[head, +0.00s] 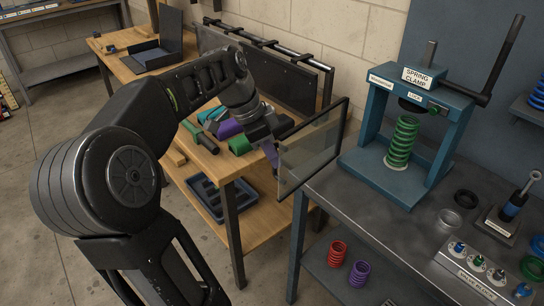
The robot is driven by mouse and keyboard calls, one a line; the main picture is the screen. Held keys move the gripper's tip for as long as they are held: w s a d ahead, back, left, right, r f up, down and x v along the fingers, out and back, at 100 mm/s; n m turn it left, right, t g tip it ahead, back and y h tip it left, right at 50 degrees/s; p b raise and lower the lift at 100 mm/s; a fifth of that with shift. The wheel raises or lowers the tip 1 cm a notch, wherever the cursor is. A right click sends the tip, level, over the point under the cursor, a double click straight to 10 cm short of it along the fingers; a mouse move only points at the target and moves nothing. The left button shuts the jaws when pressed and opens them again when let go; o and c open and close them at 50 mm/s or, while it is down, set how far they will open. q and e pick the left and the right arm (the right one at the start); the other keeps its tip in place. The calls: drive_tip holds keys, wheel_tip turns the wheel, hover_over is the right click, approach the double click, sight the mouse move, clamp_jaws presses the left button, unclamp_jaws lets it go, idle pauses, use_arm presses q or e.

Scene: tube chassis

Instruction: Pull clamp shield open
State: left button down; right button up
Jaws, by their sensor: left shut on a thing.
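The clamp shield (311,150) is a clear panel in a dark frame. It stands upright at the left end of the dark bench, to the left of the blue spring clamp (372,128) and turned at an angle to it. A green coil spring (403,142) stands inside the clamp. My left gripper (275,138) is at the left edge of the shield and shut on it; its fingertips are partly hidden. My right gripper is out of view.
The clamp's black lever (501,54) rises at the right. A wooden table (225,163) with tools lies behind my left arm. Rings and a plunger (515,200) stand on the right bench. The dark bench top (350,208) before the clamp is clear.

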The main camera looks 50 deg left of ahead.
use_arm(q)
drive_tip(key=shift+w+d+r, duration=0.1)
drive_tip(key=shift+w+r, duration=0.05)
drive_tip(key=shift+w, duration=0.1)
drive_tip(key=c, duration=1.5)
unclamp_jaws()
drive_tip(key=shift+w, duration=0.1)
drive_tip(key=shift+r, duration=0.1)
drive_tip(key=p+v, duration=0.1)
drive_tip(key=v, duration=0.6)
drive_tip(key=shift+s+r, duration=0.2)
